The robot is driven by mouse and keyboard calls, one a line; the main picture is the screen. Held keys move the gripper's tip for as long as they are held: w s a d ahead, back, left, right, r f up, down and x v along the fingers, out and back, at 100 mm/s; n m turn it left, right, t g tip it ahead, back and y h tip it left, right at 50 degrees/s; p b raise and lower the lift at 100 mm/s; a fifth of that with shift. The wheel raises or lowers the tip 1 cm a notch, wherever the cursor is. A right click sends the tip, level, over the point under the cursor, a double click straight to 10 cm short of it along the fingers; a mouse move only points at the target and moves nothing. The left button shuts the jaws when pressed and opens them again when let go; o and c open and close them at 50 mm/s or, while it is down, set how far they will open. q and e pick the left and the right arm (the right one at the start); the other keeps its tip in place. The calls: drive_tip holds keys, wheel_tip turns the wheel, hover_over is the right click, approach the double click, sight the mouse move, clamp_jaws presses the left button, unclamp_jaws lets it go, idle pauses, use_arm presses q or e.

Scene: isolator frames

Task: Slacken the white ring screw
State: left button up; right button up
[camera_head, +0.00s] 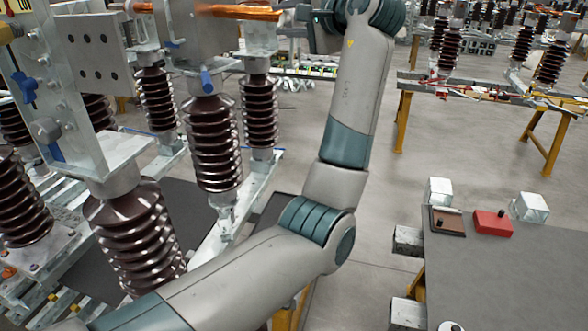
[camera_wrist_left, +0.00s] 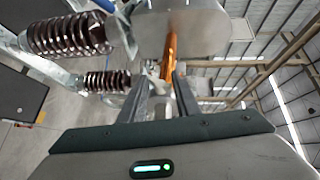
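I cannot make out a white ring screw for certain in either view. Blue screws show on the isolator frame in the head view, one on the left plate (camera_head: 25,86) and one below the middle metal box (camera_head: 207,82). My left gripper (camera_wrist_left: 161,92) shows in the wrist view with its two dark fingers apart. A copper bar (camera_wrist_left: 170,52) and a metal housing (camera_wrist_left: 192,28) lie beyond the fingers. A small pale shape between the fingers is too blurred to name. In the head view my left arm reaches up to the top middle, beside the frame. My right gripper is not in view.
Brown ribbed insulators (camera_head: 213,145) stand under the frame on the left. A grey table (camera_head: 510,270) at the right carries a red box (camera_head: 492,223) and a brown tray (camera_head: 447,222). Open floor lies between my left arm and the yellow-legged bench behind.

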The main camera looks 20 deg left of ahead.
use_arm(q)
drive_tip(key=b+v, duration=0.6)
drive_tip(key=v, duration=0.7)
drive_tip(key=w+a+f+h, duration=0.1)
drive_tip(key=a+f, duration=0.1)
drive_tip(key=f, duration=1)
drive_tip(key=w+a+f+g+h, duration=0.1)
drive_tip(key=a+f+h, duration=0.1)
drive_tip(key=f, duration=1)
drive_tip(key=w+a+f+h, duration=0.1)
drive_tip(key=a+f+h, duration=0.1)
drive_tip(key=f, duration=1)
drive_tip(key=shift+w+a+f+p, duration=0.3)
drive_tip(key=shift+a+f, duration=0.1)
drive_tip(key=shift+o, duration=0.8)
